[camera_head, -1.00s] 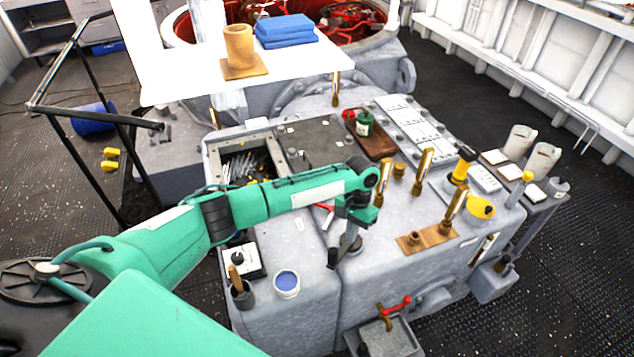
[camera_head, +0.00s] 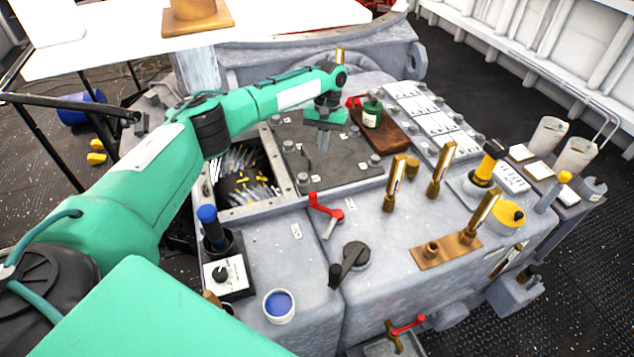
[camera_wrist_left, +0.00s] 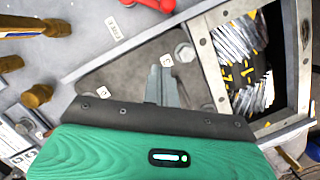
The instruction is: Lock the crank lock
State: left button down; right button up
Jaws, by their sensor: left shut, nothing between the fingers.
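A dark round knob with a black lever (camera_head: 352,258) sits on the grey console's front top; the lever points down-left. A red crank handle (camera_head: 325,208) stands behind it; its red part also shows at the top edge of the wrist view (camera_wrist_left: 152,4). I cannot tell which of them is the crank lock. My left gripper (camera_head: 323,142) is over the dark bolted plate, behind both and apart from them. Its fingers (camera_wrist_left: 163,84) are shut with nothing between them. My right gripper is out of view.
An open framed bay (camera_head: 240,175) lies left of the plate. Brass levers (camera_head: 440,170) and a yellow-capped knob (camera_head: 506,215) stand to the right. A blue-topped pot (camera_head: 280,305) and red-handled valve (camera_head: 400,330) are in front.

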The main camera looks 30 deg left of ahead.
pick_arm(q)
jog(key=p+x, duration=0.1)
jog(key=x, duration=0.8)
jog(key=shift+s+f+p, duration=0.1)
jog(key=shift+f+p, duration=0.2)
jog(key=shift+p, duration=0.1)
jog(key=shift+s+p, duration=0.35)
jog(key=shift+p, duration=0.05)
jog(key=shift+s+d+p, duration=0.25)
jog(key=shift+s+p, duration=0.2)
jog(key=shift+s, duration=0.75)
jog(key=shift+s+d+f+p, duration=0.2)
jog(key=shift+s+p, duration=0.1)
jog(key=shift+s, duration=0.1)
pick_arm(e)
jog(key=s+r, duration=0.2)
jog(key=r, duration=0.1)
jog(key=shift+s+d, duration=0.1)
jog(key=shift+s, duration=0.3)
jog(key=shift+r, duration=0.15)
